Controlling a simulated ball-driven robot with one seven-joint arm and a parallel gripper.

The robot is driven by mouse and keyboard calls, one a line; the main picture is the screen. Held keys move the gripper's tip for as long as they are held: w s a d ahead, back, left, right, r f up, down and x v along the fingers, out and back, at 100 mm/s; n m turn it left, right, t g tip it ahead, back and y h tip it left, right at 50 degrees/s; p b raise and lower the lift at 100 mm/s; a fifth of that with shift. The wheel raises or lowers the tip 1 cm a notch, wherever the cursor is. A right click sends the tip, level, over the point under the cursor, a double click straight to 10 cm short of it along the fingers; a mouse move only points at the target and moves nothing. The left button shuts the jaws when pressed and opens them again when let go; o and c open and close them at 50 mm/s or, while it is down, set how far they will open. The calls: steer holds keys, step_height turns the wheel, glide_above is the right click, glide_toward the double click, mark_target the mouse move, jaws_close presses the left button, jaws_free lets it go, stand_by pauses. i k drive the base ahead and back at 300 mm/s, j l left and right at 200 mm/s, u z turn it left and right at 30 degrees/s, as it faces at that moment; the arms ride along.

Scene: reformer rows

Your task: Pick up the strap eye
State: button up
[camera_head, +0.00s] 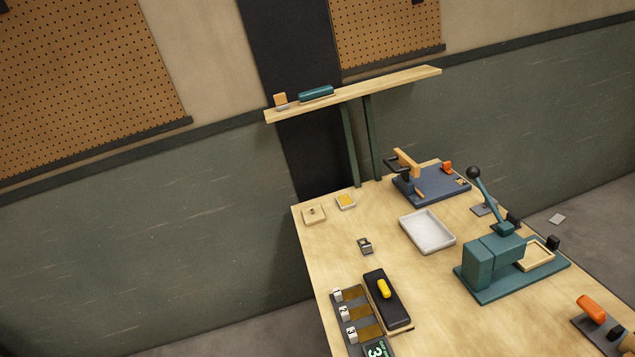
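A small grey metal piece with a dark opening (365,246), which looks like the strap eye, sits on the wooden table (400,285) left of the white tray. It is small in the picture, so its exact shape is hard to tell. Nothing touches it. My gripper is not in view.
Near it are the white tray (428,247), two small square trays (314,221) (346,207), and a black block with a yellow handle (375,284). A numbered rack (341,320) stands at the front left. A teal lever press (480,267) and a blue clamp fixture (434,192) stand to the right.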

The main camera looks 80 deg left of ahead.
mark_target(366, 249)
steer(key=u, duration=1.95)
steer(key=i+j+z, duration=0.1)
steer(key=z, duration=0.3)
steer(key=i+j+z, duration=0.1)
steer(key=z, duration=0.3)
steer(key=i+j+z, duration=0.1)
steer(key=j, duration=0.25)
steer(key=i+j+z, duration=0.15)
steer(key=j, duration=0.25)
steer(key=i+j+z, duration=0.1)
steer(key=j, duration=0.3)
steer(key=i+j+z, duration=0.1)
steer(key=j, duration=0.3)
steer(key=i+j+z, duration=0.15)
steer(key=j, duration=0.25)
steer(key=i+j, duration=0.2)
steer(key=j, duration=0.2)
steer(key=i+j, duration=0.2)
steer(key=j, duration=0.2)
steer(key=i+j, duration=0.2)
steer(key=j, duration=0.2)
steer(key=i+j, duration=0.15)
steer(key=j, duration=0.25)
